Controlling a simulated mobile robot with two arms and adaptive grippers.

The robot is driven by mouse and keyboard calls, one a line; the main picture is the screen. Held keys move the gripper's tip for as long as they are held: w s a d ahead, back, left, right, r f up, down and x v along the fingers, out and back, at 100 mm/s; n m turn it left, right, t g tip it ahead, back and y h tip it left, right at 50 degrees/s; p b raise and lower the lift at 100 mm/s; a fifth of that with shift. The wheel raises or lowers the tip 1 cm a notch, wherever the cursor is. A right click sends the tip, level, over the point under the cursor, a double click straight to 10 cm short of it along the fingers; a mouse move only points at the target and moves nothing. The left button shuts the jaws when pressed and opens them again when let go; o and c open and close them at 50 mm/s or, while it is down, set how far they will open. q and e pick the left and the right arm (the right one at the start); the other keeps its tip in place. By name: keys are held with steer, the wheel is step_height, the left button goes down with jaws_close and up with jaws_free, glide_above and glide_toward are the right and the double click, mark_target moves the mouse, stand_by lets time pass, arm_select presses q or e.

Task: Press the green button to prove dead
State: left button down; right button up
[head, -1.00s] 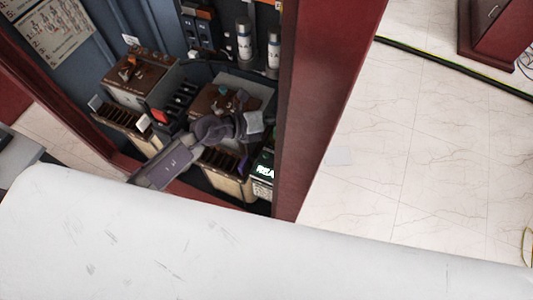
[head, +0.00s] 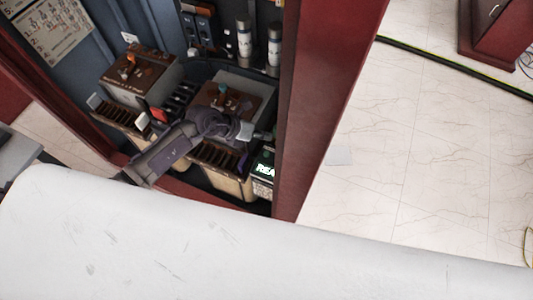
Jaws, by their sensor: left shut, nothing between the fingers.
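My left gripper (head: 249,131) reaches into the open red cabinet, low on its right side. It is shut and empty, with its tips pointing right, in front of the right brown-topped unit (head: 243,95). A small dark green spot shows just beyond the tips; I cannot tell whether it is the green button or whether the tips touch it. Below the tips is a small device with a lit green display (head: 265,168), whose text is partly cut off. My right gripper is not in view.
The cabinet's red right post (head: 310,120) stands close to the gripper. A second brown-topped unit (head: 141,76) and white cylinders (head: 245,40) are inside. A large white surface (head: 200,245) fills the foreground. Pale floor (head: 430,150) lies open at right.

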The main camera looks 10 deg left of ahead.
arm_select(q)
steer(key=b, duration=0.5)
glide_above(264, 153)
step_height(264, 153, down, 6)
steer(key=shift+d+f, duration=0.1)
steer(key=shift+f, duration=0.1)
steer(key=shift+f+b, duration=0.55)
steer(key=shift+f, duration=0.05)
steer(key=shift+f, duration=0.15)
steer(key=shift+f, duration=0.3)
stand_by(0.3)
